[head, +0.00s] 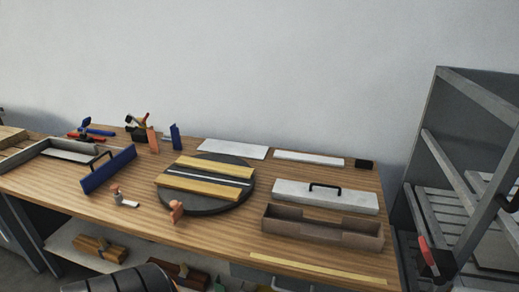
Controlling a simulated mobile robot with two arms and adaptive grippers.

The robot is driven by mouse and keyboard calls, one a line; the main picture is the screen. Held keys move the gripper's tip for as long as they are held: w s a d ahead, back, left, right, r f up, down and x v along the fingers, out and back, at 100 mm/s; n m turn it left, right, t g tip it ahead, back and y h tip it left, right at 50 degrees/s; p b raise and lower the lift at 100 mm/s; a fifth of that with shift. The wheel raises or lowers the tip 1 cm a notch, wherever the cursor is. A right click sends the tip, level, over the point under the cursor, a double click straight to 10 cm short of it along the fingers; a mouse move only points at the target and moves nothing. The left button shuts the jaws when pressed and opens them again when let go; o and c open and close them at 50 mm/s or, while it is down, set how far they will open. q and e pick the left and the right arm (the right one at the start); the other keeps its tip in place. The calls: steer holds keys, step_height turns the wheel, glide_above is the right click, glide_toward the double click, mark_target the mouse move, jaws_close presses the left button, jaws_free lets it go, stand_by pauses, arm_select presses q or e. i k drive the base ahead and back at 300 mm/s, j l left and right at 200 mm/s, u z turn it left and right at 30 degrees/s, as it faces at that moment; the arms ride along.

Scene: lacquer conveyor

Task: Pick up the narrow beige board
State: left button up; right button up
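A narrow beige board (318,268) lies flat along the front right edge of the wooden workbench (225,240), in front of an open brown box (285,225). Its whole length shows and nothing covers it. Two wider yellowish boards, a rear one (213,167) and a front one (200,186), lie on a dark round turntable (240,200) with a pale strip between them. Neither of my grippers can be made out in the head view.
A grey lid with a black handle (300,191) lies behind the brown box. Two white panels (232,149) (308,158) lie at the back. A metal rack (470,150) stands right of the bench.

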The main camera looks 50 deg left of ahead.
mark_target(194, 186)
steer(key=u, duration=2.15)
steer(key=i+j+z, duration=0.1)
